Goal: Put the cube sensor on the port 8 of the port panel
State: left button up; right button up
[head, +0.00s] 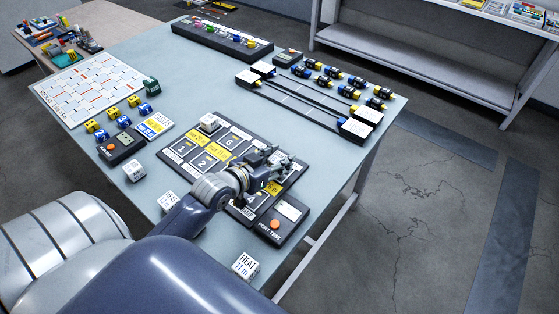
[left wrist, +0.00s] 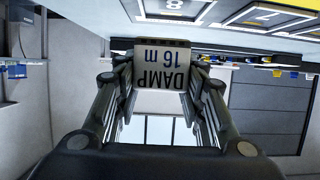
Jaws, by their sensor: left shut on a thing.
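My left gripper (head: 284,162) reaches over the right part of the dark port panel (head: 213,179). It is shut on the cube sensor (left wrist: 163,64), a pale block marked "DAMP 16 m" that sits between both fingers in the left wrist view. In the head view the gripper largely hides this cube. The panel's port 8 label (left wrist: 179,5) shows upside down in the left wrist view, just beyond the held cube; I cannot tell whether cube and panel touch. A white cube (head: 209,122) sits at the panel's far-left port. My right gripper is not in view.
White cubes stand near the panel: one at left (head: 134,171), one (head: 168,200) beside my arm, and a "HEAT 11 m" cube (head: 244,265) in front. A port test box (head: 283,217) adjoins the panel. A rail rack (head: 297,105) lies behind.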

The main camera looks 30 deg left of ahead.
pick_arm(q)
jog(key=shift+w+a, duration=0.25)
jog(key=shift+w, duration=0.4)
jog(key=f, duration=0.3)
jog(key=shift+w+a, duration=0.15)
jog(key=shift+w, duration=0.15)
jog(key=shift+f, duration=0.35)
jog(key=shift+f, duration=0.1)
jog(key=o, duration=1.2)
jog(key=shift+c, duration=0.2)
jog(key=v, duration=1.2)
